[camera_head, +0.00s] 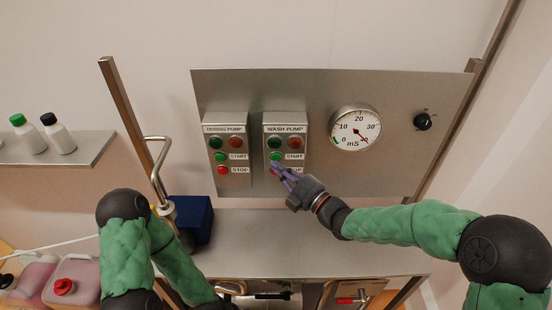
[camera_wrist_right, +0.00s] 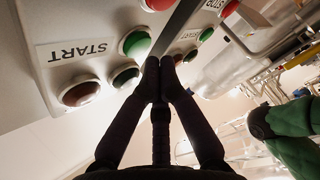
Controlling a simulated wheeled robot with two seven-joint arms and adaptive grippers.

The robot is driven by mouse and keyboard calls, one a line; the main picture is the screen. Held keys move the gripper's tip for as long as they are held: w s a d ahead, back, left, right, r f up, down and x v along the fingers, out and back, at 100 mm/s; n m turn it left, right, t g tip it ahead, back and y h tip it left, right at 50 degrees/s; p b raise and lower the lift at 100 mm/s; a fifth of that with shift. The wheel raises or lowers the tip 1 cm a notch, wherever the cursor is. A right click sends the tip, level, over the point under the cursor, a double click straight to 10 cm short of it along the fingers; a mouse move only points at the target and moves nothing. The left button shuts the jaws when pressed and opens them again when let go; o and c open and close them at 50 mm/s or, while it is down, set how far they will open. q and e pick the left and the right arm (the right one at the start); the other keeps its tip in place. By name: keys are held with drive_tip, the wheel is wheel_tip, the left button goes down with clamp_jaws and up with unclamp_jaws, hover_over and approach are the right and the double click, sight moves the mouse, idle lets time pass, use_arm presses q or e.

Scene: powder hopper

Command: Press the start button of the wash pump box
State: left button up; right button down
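The wash pump box (camera_head: 297,121) is a grey box on the metal panel. Its green start button (camera_head: 275,157) sits beside the START label, below a dark green and a red lamp. In the right wrist view the start button (camera_wrist_right: 135,43) shows upside down, left of my fingertips. My right gripper (camera_head: 280,171) is shut and empty, its fingertips together in the wrist view (camera_wrist_right: 160,66). In the head view its tips are just below the start button and partly cover the red stop button; I see no clear contact.
The dosing pump box (camera_head: 225,130), with similar buttons, is close on the left. A gauge (camera_head: 355,128) and a black knob (camera_head: 422,121) are to the right. A metal counter (camera_head: 300,240) lies below, with a blue box (camera_head: 192,219) and a bent metal pipe (camera_head: 157,165) at left.

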drive_tip(key=shift+w, duration=0.1)
idle(0.7)
drive_tip(key=shift+w+b, duration=0.35)
drive_tip(key=shift+b, duration=0.25)
drive_tip(key=shift+w+b, duration=0.3)
drive_tip(key=shift+w, duration=0.05)
idle(0.5)
drive_tip(key=shift+s, duration=0.15)
drive_tip(key=shift+s+b, duration=0.45)
drive_tip(key=shift+s, duration=0.2)
drive_tip(key=shift+s+b, duration=0.85)
drive_tip(key=shift+s, duration=1.65)
